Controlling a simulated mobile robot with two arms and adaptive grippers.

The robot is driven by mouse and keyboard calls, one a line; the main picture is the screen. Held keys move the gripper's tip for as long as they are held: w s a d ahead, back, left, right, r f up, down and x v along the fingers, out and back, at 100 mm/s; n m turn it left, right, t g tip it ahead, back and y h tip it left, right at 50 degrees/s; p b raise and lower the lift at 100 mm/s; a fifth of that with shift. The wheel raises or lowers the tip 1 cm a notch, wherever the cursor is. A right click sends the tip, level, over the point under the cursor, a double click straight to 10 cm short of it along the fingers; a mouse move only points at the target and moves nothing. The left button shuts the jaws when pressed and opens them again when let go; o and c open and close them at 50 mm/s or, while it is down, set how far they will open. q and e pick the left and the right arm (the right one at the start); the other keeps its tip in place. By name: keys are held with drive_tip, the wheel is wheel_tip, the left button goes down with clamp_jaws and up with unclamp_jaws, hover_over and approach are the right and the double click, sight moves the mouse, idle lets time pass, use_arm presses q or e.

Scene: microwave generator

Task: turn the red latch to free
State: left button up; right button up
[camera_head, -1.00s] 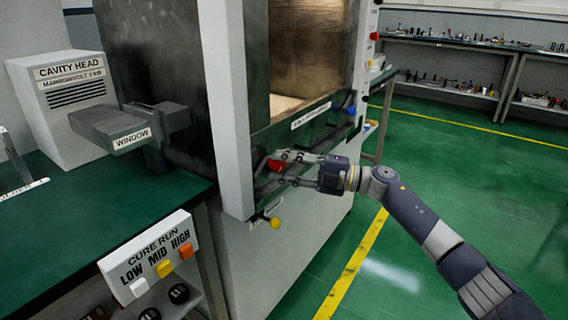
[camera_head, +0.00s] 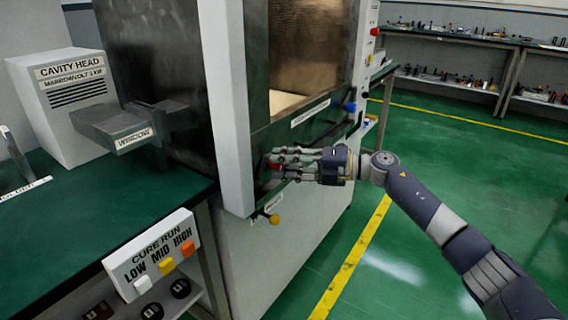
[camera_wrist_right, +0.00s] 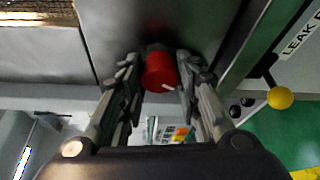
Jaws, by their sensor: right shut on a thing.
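The red latch (camera_wrist_right: 160,72) is a short red cylinder with a small white mark, mounted at the front of the big metal cabinet. In the right wrist view it sits between the two fingers of my right gripper (camera_wrist_right: 157,85), which is shut on it. In the head view my right gripper (camera_head: 275,163) reaches the cabinet front from the right, and only a small part of the red latch (camera_head: 274,166) shows past the fingers. My left gripper is not in view.
A yellow knob (camera_head: 274,219) sits just below the latch, and a blue knob (camera_head: 350,107) is to its upper right. The cavity head box (camera_head: 70,105) and cure run buttons (camera_head: 165,265) are at left. Green floor is clear at right.

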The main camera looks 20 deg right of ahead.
drive_tip(key=shift+f, duration=0.1)
drive_tip(key=o, duration=1.1)
drive_tip(key=shift+c, duration=0.2)
drive_tip(key=f+v, duration=0.1)
drive_tip(key=v, duration=1.1)
drive_tip(key=shift+r, duration=0.5)
